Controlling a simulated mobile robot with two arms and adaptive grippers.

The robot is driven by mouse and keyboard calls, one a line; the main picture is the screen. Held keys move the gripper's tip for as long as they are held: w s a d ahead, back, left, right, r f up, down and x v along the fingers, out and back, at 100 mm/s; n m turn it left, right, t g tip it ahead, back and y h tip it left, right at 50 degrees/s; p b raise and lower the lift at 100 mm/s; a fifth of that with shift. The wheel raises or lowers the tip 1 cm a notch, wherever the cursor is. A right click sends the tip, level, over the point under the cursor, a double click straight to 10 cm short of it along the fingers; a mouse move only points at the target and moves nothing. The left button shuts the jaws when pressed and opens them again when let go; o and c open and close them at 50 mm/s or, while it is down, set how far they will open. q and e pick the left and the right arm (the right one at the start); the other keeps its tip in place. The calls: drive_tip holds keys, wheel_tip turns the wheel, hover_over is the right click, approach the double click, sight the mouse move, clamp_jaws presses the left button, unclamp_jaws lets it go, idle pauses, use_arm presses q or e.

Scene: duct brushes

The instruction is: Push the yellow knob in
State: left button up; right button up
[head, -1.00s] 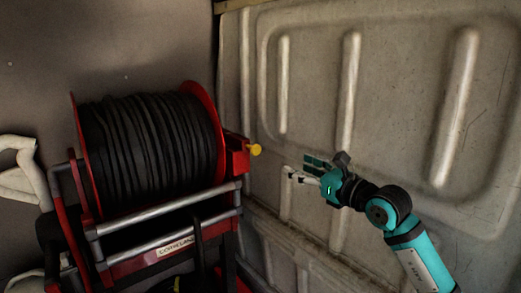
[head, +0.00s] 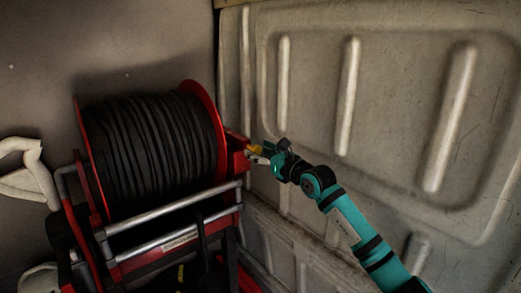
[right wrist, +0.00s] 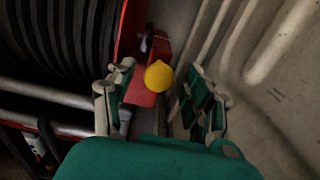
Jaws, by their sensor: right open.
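The yellow knob (head: 255,148) sticks out from the right side of the red reel frame, partly hidden by my right gripper. My right gripper (head: 260,154) is at the knob, its arm coming in from the lower right. In the right wrist view the round yellow knob (right wrist: 158,76) shows between the two open fingers (right wrist: 160,100), nearer the left one. A gap shows on both sides, and I cannot tell whether anything touches. My left gripper is out of view.
A large reel of black hose (head: 150,145) stands on a red frame with grey metal bars (head: 170,212). A ribbed pale wall panel (head: 390,90) rises close behind and right of the gripper. A white curved object (head: 30,172) is at the far left.

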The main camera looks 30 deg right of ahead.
clamp_jaws()
idle(0.3)
drive_tip(key=shift+w+a+b, duration=0.1)
drive_tip(key=shift+w+b, duration=0.35)
drive_tip(key=shift+w, duration=0.65)
drive_tip(key=shift+r, duration=0.15)
drive_tip(key=shift+c, duration=1.2)
unclamp_jaws()
drive_tip(key=shift+o, duration=1.2)
drive_tip(key=shift+w, duration=0.15)
drive_tip(key=s, duration=1.2)
drive_tip(key=shift+d, duration=0.45)
